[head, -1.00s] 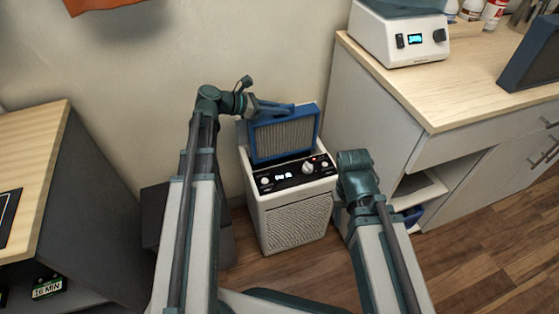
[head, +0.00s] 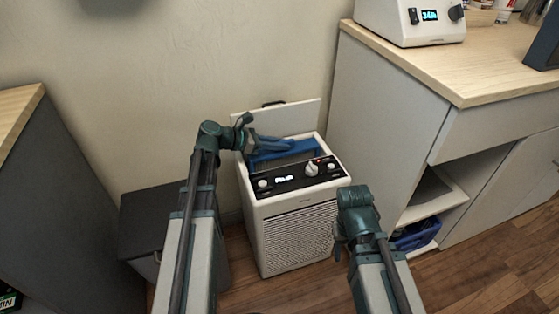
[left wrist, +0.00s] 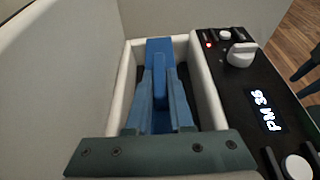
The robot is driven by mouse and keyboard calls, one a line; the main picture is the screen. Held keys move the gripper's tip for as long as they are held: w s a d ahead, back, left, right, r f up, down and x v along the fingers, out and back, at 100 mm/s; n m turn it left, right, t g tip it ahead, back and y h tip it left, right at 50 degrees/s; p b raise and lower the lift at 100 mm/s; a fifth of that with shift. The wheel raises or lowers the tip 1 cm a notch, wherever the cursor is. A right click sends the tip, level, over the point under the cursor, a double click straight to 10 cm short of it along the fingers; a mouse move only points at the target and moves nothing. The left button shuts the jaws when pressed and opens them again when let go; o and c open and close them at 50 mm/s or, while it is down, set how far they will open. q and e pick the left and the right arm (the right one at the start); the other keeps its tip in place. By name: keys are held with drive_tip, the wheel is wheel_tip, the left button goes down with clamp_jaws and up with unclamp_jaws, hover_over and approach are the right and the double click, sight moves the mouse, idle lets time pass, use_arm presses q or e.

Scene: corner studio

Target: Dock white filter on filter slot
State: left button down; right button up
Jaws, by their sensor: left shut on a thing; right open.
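The white filter (head: 300,148), with a blue frame, sits low in the slot in the top of the white air purifier (head: 300,240). Only its blue upper part shows; the pleated face is hidden inside the slot. My left gripper (head: 284,144) is shut on the blue frame. In the left wrist view the fingers (left wrist: 160,100) grip the filter's top (left wrist: 160,46) between the white slot walls (left wrist: 207,85). Whether the filter touches the slot bottom cannot be seen. My right gripper (head: 342,240) is open and empty at the purifier's right front side.
The purifier's white lid (head: 290,117) stands raised behind the slot. A control panel (head: 298,177) with knobs and a lit display lies in front. A cabinet (head: 385,110) stands at right, with a blue item (head: 415,236) on its low shelf. A dark box (head: 150,215) stands at left.

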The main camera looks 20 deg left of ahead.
sight(279, 154)
use_arm(q)
wheel_tip(279, 154, down, 4)
drive_tip(key=b, duration=0.4)
drive_tip(key=shift+f, duration=0.15)
drive_tip(key=shift+f+b, duration=0.25)
drive_tip(key=shift+b, duration=0.35)
